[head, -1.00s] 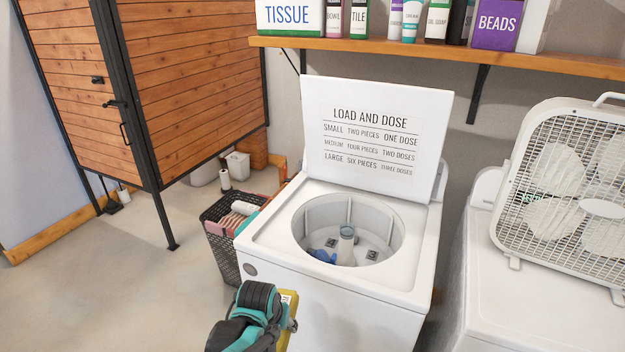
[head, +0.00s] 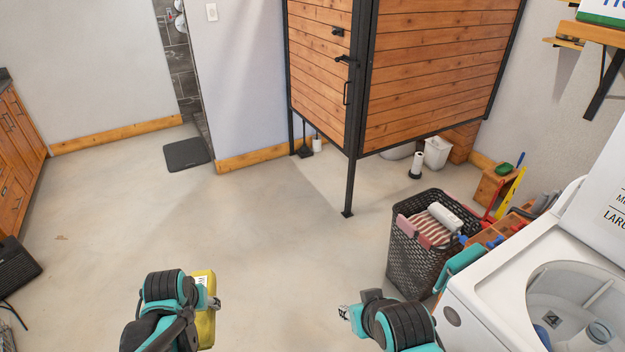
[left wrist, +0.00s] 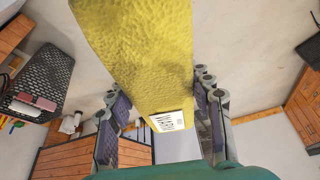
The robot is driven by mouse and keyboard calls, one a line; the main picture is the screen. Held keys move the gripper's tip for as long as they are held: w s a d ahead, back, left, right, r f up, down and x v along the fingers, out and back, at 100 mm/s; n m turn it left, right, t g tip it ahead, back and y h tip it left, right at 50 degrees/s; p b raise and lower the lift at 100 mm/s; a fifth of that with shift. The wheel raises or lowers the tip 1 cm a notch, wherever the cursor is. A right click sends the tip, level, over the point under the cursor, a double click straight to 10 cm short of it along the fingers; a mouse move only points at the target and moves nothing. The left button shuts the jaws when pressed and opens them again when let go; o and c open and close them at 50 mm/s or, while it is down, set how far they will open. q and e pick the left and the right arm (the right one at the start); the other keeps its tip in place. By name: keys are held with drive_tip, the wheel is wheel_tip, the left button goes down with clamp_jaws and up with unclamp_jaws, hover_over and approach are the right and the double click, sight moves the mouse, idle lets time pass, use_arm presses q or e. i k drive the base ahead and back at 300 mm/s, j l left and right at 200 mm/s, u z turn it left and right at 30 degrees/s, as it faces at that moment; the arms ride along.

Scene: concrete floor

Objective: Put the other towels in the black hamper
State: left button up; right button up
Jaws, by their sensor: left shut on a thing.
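The black hamper (head: 403,262) stands right of centre in the head view, beside the washer. A red-and-white striped towel (head: 424,230) and a white roll (head: 445,215) lie in its top, with pink cloth at its rim. My left gripper (left wrist: 158,105) is shut on a yellow towel (left wrist: 145,60). The towel also shows in the head view (head: 206,325), held over open floor, left of and apart from the hamper. My right gripper (head: 345,312) is at lower centre, near the hamper's front left. Its finger opening is too small to judge; nothing shows in it.
The open white washer (head: 478,300) stands at right, with a blue item (head: 543,335) inside. A teal item (head: 460,268) is between hamper and washer. The floor at centre left is clear.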

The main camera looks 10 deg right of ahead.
sight(426, 229)
drive_tip(key=i+j+u, duration=0.15)
drive_tip(key=i, duration=0.35)
drive_tip(key=i+u, duration=0.1)
drive_tip(key=i, duration=0.35)
drive_tip(key=i+l+z, duration=0.1)
drive_tip(key=i+z, duration=0.15)
drive_tip(key=z, duration=0.2)
drive_tip(key=i+z, duration=0.4)
drive_tip(key=i+j+z, duration=0.1)
drive_tip(key=z, duration=0.35)
drive_tip(key=i+j+z, duration=0.2)
drive_tip(key=z, duration=0.25)
drive_tip(key=i+z, duration=0.35)
drive_tip(key=z, duration=0.15)
drive_tip(key=i+j+z, duration=0.1)
drive_tip(key=i+z, duration=0.2)
drive_tip(key=z, duration=0.2)
drive_tip(key=i+j+z, duration=0.25)
drive_tip(key=z, duration=0.2)
drive_tip(key=i, duration=0.05)
